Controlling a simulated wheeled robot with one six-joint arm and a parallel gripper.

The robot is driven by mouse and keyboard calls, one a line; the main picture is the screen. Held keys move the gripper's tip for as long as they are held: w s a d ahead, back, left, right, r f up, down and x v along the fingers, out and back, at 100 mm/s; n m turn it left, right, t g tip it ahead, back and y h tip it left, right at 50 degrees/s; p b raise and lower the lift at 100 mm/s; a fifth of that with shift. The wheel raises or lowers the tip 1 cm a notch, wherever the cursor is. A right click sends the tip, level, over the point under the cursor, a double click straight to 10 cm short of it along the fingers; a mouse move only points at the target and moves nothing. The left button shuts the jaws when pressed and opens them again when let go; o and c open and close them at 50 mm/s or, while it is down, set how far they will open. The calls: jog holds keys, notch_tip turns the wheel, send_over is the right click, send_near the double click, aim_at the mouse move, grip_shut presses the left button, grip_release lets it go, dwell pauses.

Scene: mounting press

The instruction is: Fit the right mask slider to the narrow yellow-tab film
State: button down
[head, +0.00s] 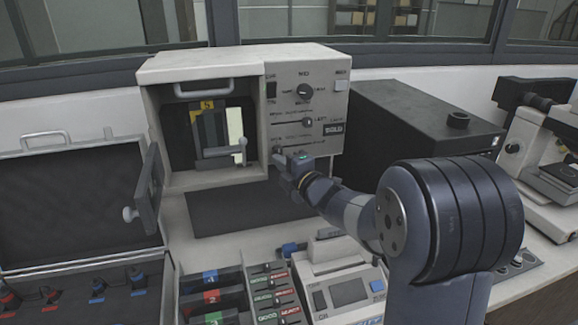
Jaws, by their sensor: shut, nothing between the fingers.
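The press (240,60) stands at the back with its chamber open. Inside, a dark film (212,128) carries a yellow tab (207,105) marked 5. A bright strip (235,128) shows right of the film. A grey bar with an upright end (242,150) crosses the lower chamber. The control panel has a dial (305,91), an upper slider knob (308,122) near the right of its slot, and a lower slider at its left end, partly hidden by my gripper. My gripper (281,159) is shut at that lower-left spot; I cannot tell if it touches the knob.
The press door (150,190) hangs open at left, with a knob. An open dark case (75,200) lies beside it. Coloured numbered trays (211,296) and a small device (345,290) stand in front. A black box (420,115) and a microscope (545,150) stand right.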

jog(key=x, duration=0.3)
jog(key=shift+p, duration=0.3)
jog(key=d, duration=0.2)
jog(key=w+d, duration=0.1)
jog(key=d, duration=0.4)
jog(key=shift+w+d, duration=0.35)
jog(key=shift+d, duration=0.05)
